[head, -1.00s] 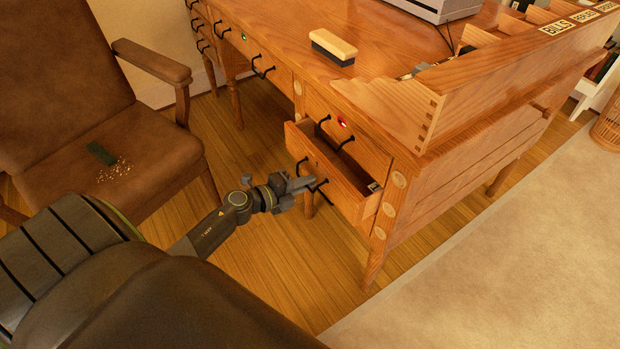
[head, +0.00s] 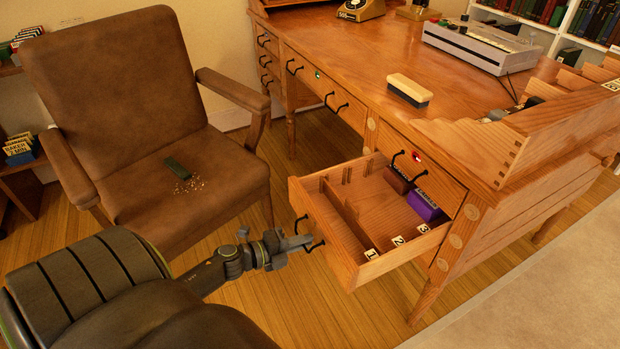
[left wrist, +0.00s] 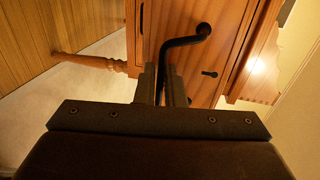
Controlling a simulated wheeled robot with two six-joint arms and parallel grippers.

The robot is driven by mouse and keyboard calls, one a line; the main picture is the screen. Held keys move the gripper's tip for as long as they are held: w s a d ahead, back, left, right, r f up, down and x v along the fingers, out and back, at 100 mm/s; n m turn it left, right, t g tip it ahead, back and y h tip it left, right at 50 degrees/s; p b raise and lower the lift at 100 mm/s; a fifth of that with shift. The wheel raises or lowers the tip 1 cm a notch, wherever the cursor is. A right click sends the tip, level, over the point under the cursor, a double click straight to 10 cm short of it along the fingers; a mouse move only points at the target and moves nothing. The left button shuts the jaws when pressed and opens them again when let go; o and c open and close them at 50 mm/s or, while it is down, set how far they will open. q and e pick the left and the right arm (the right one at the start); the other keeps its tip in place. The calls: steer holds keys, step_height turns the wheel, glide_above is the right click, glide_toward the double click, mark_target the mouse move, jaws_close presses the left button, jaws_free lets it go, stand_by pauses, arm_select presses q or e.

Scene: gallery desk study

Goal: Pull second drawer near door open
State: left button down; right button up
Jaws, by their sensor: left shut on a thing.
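The second drawer (head: 322,222) on the desk's near right side stands well open, below a top drawer that is shut. Inside are dividers, cards numbered 1, 2 and 3, a purple box (head: 424,204) and a brown item (head: 397,181) toward the back. My left gripper (head: 306,241) is at the drawer front, shut on one of its black handles (head: 315,246). In the left wrist view the fingers (left wrist: 163,88) close around the black handle (left wrist: 187,40). My right gripper is not in view.
A brown armchair (head: 135,110) stands left of the drawer, with a green object (head: 179,167) and crumbs on its seat. The desk top (head: 370,52) carries a brush (head: 409,91) and a grey machine (head: 482,45). Wooden floor lies open below the drawer.

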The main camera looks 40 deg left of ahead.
arm_select(q)
steer(key=shift+s+a, duration=0.15)
steer(key=shift+s, duration=0.25)
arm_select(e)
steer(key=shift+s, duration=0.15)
arm_select(q)
steer(key=c, duration=1.7)
jaws_free()
